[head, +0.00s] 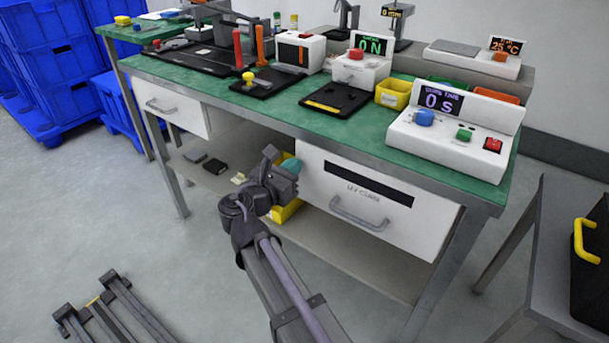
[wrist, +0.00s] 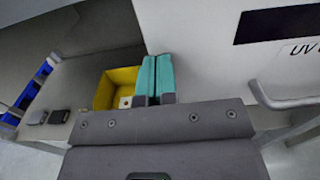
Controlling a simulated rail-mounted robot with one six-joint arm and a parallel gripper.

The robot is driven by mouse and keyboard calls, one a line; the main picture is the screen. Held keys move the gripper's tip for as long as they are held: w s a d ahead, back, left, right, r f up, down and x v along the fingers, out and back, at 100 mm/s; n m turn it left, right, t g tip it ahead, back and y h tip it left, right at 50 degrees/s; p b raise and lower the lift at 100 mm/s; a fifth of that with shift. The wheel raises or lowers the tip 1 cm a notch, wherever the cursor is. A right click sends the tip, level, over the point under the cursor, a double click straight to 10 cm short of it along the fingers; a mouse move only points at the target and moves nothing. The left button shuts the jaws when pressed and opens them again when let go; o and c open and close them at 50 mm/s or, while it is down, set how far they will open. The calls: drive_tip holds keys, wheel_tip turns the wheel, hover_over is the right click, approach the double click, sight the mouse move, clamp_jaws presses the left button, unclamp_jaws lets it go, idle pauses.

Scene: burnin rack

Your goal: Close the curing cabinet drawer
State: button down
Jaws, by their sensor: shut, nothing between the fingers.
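The curing cabinet drawer (head: 320,185) has a white front marked UV CURE, a dark strip and a grey bar handle (head: 358,217). It sits under the right part of the green bench. The pictures do not clearly show how far it stands out. My gripper (head: 291,166) is left of the drawer front, near its left edge, and apart from the handle. In the wrist view, its teal fingertips (wrist: 156,76) are together and empty. The drawer handle (wrist: 280,98) shows at the right there, with the drawer front (wrist: 195,30) behind it.
A yellow bin (wrist: 118,88) stands on the lower shelf (head: 335,240) behind my fingers, with small dark boxes (head: 215,166) farther left. Another drawer (head: 170,108) is at the bench's left. A grey side table (head: 540,235) stands at right. The floor before the bench is mostly free.

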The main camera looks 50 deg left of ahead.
drive_tip(key=shift+w+a+r, duration=0.1)
drive_tip(key=shift+w+a, duration=0.05)
drive_tip(key=shift+w, duration=0.15)
drive_tip(key=shift+a, duration=0.1)
drive_tip(key=v, duration=1.4)
drive_tip(key=shift+s, duration=0.3)
